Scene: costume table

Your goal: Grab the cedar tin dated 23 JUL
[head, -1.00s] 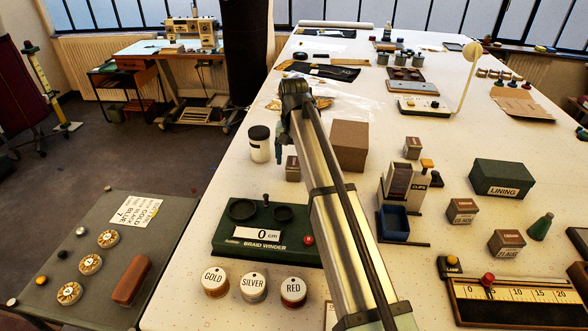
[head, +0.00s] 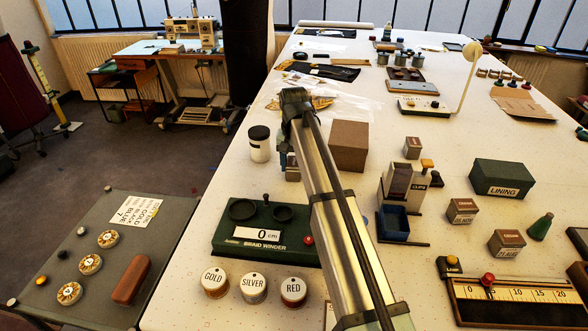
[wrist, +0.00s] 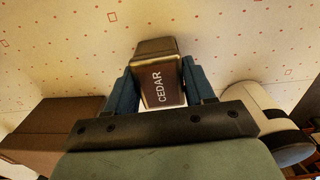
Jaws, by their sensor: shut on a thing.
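A small brown tin with a dark label reading CEDAR (wrist: 163,88) is between the two blue fingers of my gripper (wrist: 160,76) in the wrist view. The fingers are shut on its two sides. No date can be read on the face that shows. In the head view the same tin (head: 292,172) is mostly hidden behind my arm, left of the brown box. Other small brown tins stand to the right: one behind the clips dispenser (head: 412,147), one near the green box (head: 462,211), and one labelled AUG (head: 507,243).
A brown box (head: 349,145) stands close right of the held tin, and a white jar with a black lid (head: 260,146) close left. The green braid winder (head: 266,247) is in front. The clips dispenser (head: 402,185) and green LINING box (head: 502,178) are further right.

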